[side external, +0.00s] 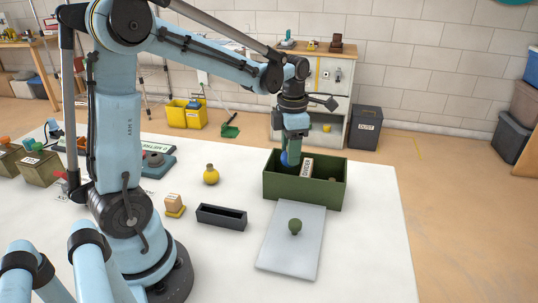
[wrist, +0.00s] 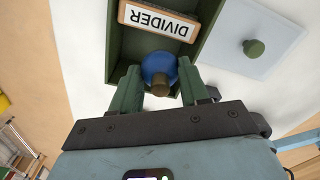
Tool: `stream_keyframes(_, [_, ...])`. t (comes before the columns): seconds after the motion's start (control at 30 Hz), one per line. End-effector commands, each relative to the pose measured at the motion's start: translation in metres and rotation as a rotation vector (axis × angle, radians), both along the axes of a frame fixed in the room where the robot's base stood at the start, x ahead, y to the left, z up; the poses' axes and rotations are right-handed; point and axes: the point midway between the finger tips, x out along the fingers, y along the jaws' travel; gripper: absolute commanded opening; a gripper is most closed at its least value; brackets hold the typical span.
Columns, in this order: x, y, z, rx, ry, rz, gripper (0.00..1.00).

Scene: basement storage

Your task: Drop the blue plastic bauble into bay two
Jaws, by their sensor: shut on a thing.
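The blue bauble (wrist: 159,68), with a brown-gold cap, sits between the green fingers of my gripper (wrist: 160,88), which is shut on it. In the side view my gripper (side external: 291,152) points down over the left part of an open green box (side external: 300,190), with the bauble (side external: 284,159) partly showing beside the fingers. I cannot tell how deep the bauble is. A pale divider block (side external: 306,167) marked DIVIDER stands in the box, right of my gripper; it also shows in the wrist view (wrist: 158,20). No bay numbers are readable.
A grey lid panel (side external: 291,252) with a green knob lies in front of the box. A black open tray (side external: 221,217), a yellow bauble (side external: 211,175) and a small block on a yellow base (side external: 174,205) are to the left. White table is clear right of the box.

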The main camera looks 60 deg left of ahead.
Motion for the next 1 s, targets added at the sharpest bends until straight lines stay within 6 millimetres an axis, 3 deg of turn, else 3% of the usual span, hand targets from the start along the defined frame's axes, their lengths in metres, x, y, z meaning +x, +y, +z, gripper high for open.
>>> stream_keyframes(0.2, [0.0000,0.0002,-0.0113,0.000,0.000,0.000,0.17])
stream_keyframes(0.47, [-0.0001,0.0003,-0.0123,0.000,0.000,0.000,0.17])
stream_keyframes(0.5, [-0.0001,0.0003,-0.0123,0.000,0.000,0.000,0.48])
stream_keyframes(0.67, [-0.0001,0.0003,-0.0122,0.000,0.000,0.000,0.72])
stream_keyframes(1.0, [0.0000,0.0002,-0.0106,0.000,0.000,0.000,0.75])
